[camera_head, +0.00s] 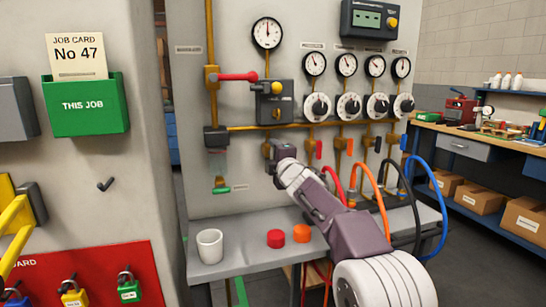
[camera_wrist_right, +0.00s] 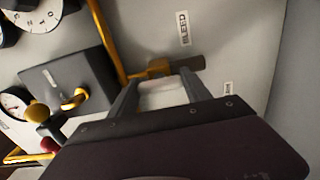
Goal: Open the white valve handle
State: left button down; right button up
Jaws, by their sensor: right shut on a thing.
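The white valve handle (camera_wrist_right: 163,95) shows in the right wrist view, pale and partly hidden, on a brass valve body under a BLEED label (camera_wrist_right: 184,28). My right gripper (camera_wrist_right: 160,90) has a dark finger on each side of it and is shut on it. In the head view my right gripper (camera_head: 272,156) reaches the panel below the grey box with the yellow knob; the white handle is hidden there. My left gripper is not in view.
A red-handled lever (camera_head: 238,76) and several dials sit above on the panel (camera_head: 225,150). Below, a shelf holds a white cup (camera_head: 210,246), a red cap (camera_head: 276,238) and an orange cap (camera_head: 302,233). Coloured hoses (camera_head: 440,200) hang right of my arm.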

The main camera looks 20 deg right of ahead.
jog(key=shift+f, duration=0.1)
dwell(0.5)
jog(key=o, duration=1.4)
jog(key=shift+c, duration=0.2)
jog(key=shift+s, duration=0.1)
jog(key=s+b, duration=0.2)
jog(key=s, duration=0.7)
jog(key=shift+d, duration=0.15)
